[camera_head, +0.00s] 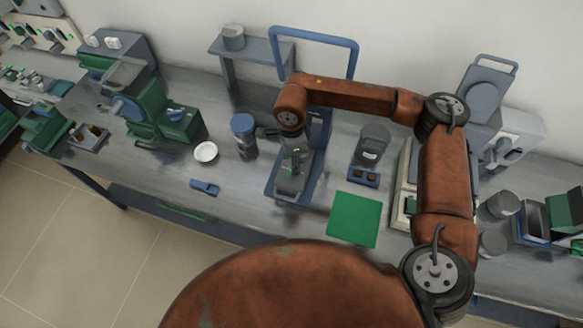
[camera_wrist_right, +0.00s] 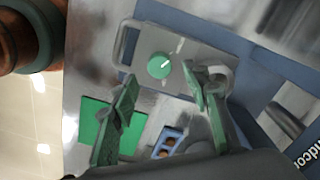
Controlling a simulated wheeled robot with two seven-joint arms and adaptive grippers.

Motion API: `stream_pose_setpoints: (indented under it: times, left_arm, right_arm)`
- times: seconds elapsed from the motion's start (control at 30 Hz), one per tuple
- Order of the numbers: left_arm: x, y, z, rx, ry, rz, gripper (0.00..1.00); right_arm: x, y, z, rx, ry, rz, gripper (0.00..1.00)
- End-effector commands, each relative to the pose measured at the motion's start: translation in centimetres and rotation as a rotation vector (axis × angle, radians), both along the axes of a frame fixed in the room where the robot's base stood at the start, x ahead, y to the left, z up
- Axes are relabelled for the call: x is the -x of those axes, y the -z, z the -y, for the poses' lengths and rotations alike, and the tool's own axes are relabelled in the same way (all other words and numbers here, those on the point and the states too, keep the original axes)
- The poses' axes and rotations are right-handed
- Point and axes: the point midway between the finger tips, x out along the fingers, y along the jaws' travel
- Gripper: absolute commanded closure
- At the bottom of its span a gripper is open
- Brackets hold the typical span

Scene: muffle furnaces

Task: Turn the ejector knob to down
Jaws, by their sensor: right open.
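The ejector knob (camera_wrist_right: 160,66) is a round green knob with a white line on it, on a grey plate (camera_wrist_right: 197,53) in the right wrist view. Its line slants to the upper right of that view, toward a pale mark on the plate. My right gripper (camera_wrist_right: 161,77) is open, with one green finger on each side of the knob's position in the picture; I cannot tell whether either touches it. In the head view my right gripper (camera_head: 291,178) hangs over the blue-framed device (camera_head: 277,192) and hides the knob. My left gripper is not in view.
A green mat (camera_head: 354,219) lies right of the device, with a small blue holder (camera_head: 364,176) behind it. A blue-lidded jar (camera_head: 244,136), a white bowl (camera_head: 205,152) and a blue clip-like item (camera_head: 205,187) stand or lie to the left. A blue frame (camera_head: 313,49) rises behind.

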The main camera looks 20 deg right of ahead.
Motion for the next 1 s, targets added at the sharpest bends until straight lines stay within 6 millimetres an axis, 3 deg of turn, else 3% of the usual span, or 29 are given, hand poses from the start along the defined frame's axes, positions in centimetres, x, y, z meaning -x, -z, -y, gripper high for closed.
stream_pose_setpoints:
  times: [0.2, 0.4, 1.0]
  left_arm:
    - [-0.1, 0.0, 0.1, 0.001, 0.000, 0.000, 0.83]
    - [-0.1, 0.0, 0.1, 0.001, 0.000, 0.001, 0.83]
    - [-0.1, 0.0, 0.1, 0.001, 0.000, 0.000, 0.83]
  right_arm:
    - [-0.1, -4.5, 0.0, 0.000, 0.000, 0.002, 0.57]
    - [0.0, -6.8, 0.0, 0.001, 0.001, 0.000, 0.57]
    - [0.0, -7.2, 0.0, 0.001, 0.000, 0.000, 0.57]
